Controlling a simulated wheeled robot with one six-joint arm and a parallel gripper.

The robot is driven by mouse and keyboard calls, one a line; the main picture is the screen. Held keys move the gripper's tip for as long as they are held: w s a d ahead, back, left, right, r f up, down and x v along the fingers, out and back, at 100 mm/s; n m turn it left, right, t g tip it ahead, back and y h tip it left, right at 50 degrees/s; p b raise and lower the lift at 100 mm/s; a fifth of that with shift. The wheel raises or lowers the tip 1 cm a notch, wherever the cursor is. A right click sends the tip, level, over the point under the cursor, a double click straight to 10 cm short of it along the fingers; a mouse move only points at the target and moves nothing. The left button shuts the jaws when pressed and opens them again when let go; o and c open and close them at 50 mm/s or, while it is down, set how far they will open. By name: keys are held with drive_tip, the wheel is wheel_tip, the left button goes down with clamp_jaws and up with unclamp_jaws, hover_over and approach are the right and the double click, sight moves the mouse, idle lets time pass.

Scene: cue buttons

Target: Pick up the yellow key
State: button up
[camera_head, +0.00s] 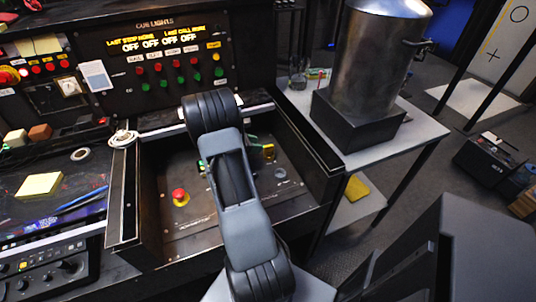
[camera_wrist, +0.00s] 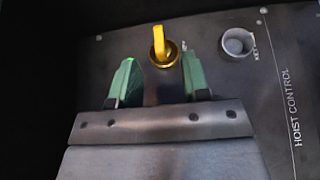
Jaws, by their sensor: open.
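The yellow key (camera_wrist: 159,40) stands upright in a round brass-coloured switch on the dark hoist control panel in the wrist view. It also shows in the head view (camera_head: 268,150), just right of my arm. My gripper (camera_wrist: 157,72) has two green fingers spread apart with nothing between them. The key is beyond the fingertips, roughly between them in the picture, and does not appear touched. In the head view the gripper is mostly hidden behind my own arm; only bits of green show.
A grey empty round socket (camera_wrist: 237,42) sits right of the key. A red emergency button (camera_head: 180,196) is on the panel's left. Raised walls (camera_head: 314,150) surround the recessed panel. A metal cylinder (camera_head: 375,60) stands on the table at right.

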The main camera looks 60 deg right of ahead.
sight(268, 146)
drive_tip(key=x, duration=0.5)
drive_tip(key=shift+d, duration=0.1)
drive_tip(key=shift+w, duration=0.1)
clamp_jaws()
